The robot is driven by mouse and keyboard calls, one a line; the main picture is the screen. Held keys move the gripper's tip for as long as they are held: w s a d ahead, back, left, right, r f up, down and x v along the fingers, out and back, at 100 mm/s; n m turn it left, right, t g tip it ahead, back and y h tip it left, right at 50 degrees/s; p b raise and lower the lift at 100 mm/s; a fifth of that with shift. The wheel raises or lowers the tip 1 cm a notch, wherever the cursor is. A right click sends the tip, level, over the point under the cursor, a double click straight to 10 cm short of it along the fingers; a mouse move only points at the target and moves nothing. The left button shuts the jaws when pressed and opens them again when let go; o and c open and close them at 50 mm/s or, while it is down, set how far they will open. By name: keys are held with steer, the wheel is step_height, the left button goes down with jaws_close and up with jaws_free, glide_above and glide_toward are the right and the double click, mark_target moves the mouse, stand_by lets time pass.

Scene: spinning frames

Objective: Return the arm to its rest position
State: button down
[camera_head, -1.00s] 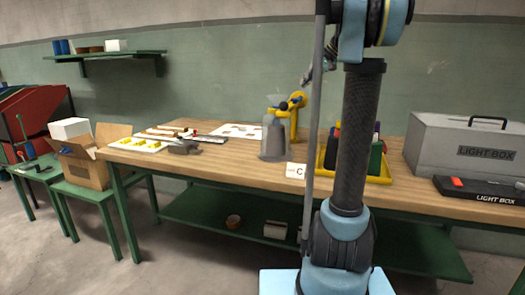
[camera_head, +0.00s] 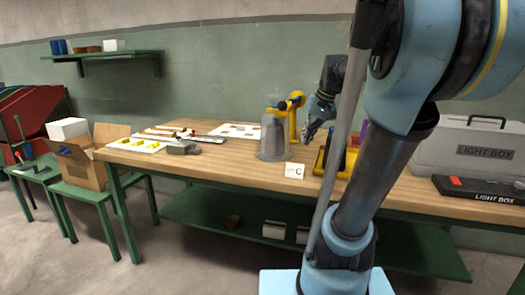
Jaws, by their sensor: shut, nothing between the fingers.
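My arm rises from its pale blue base at the lower right and leans to the right, with a large blue joint close to the camera. My gripper (camera_head: 312,134) is small in the view, above the workbench, just right of the yellow stand (camera_head: 294,115). It looks empty and its fingers are shut. It points downward and left. I cannot tell exactly how far it is above the bench top.
The wooden workbench (camera_head: 230,172) holds a grey metal cylinder (camera_head: 273,138), a white card marked C (camera_head: 294,170), a yellow tray (camera_head: 321,160) partly behind my arm, and a grey light box (camera_head: 480,145). An open carton (camera_head: 82,163) stands on a green stool at left.

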steer(key=s+d+f+h, duration=0.3)
steer(key=s+f, duration=1.5)
steer(key=f, duration=0.2)
steer(key=shift+s+f+g, duration=0.3)
steer(key=shift+f, duration=0.1)
steer(key=shift+d, duration=0.1)
steer(key=shift+w+f, duration=0.2)
steer(key=shift+w, duration=0.3)
